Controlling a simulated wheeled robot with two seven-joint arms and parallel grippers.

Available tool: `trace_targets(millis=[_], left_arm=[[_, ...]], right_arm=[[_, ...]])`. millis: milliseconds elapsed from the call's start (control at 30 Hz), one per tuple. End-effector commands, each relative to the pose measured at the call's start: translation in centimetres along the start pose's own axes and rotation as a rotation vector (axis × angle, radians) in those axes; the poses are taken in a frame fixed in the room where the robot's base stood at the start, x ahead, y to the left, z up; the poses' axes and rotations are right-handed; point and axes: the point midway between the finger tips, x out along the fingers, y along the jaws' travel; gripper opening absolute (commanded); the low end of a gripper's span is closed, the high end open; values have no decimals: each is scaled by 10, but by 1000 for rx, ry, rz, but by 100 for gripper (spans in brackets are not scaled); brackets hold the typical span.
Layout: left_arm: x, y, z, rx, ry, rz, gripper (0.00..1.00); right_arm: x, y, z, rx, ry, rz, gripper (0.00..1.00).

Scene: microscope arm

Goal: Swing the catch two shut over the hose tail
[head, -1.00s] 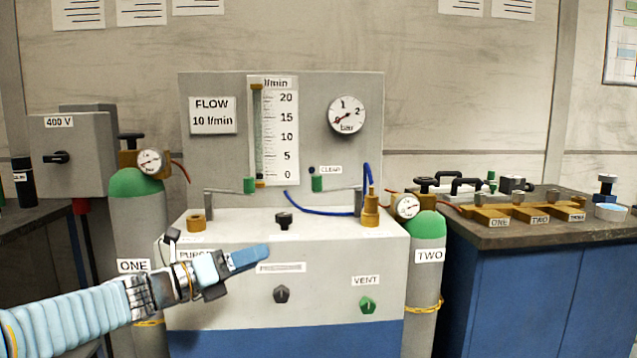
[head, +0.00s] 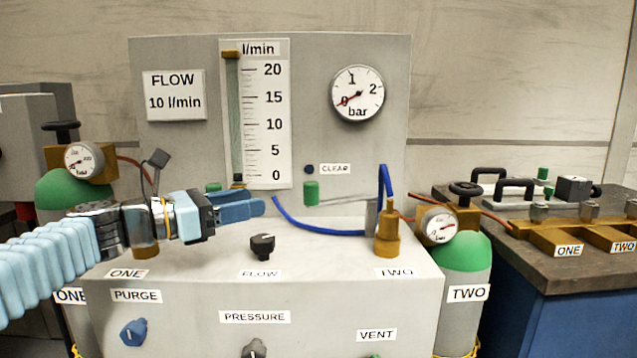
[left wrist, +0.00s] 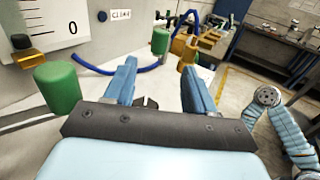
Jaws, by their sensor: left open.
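Catch two is a grey lever with a green knob (head: 311,192) on the panel ledge, swung out to the left of its post. The brass port two (head: 387,232) stands to the right, with the blue hose (head: 320,228) looping to its top; the hose tail stands upright there. My left gripper (head: 253,207) points right, open and empty, left of the green knob and apart from it. In the left wrist view, catch two's knob (left wrist: 160,40) shows beyond the open fingers (left wrist: 158,75), with the brass port (left wrist: 184,46) behind. My right gripper is not seen.
Catch one's green knob (left wrist: 57,88) is close on the left in the wrist view. The black flow knob (head: 262,246) stands on the ledge below my gripper. The flow tube (head: 233,120) and pressure gauge (head: 358,93) are on the upright panel behind.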

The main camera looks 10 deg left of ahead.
Motion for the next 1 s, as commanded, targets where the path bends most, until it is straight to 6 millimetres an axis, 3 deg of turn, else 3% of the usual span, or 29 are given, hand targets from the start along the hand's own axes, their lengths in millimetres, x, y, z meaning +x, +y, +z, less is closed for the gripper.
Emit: trace_targets(millis=[167, 600, 800, 1000], left_arm=[[22, 0, 1, -3, 1, -3, 55], [116, -1, 1, -4, 1, -3, 55], [135, 0, 0, -2, 0, -1, 55], [137, 0, 0, -2, -1, 0, 55]], right_arm=[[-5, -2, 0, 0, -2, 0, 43], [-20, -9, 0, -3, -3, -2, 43], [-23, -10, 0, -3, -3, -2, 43], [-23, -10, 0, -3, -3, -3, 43]])
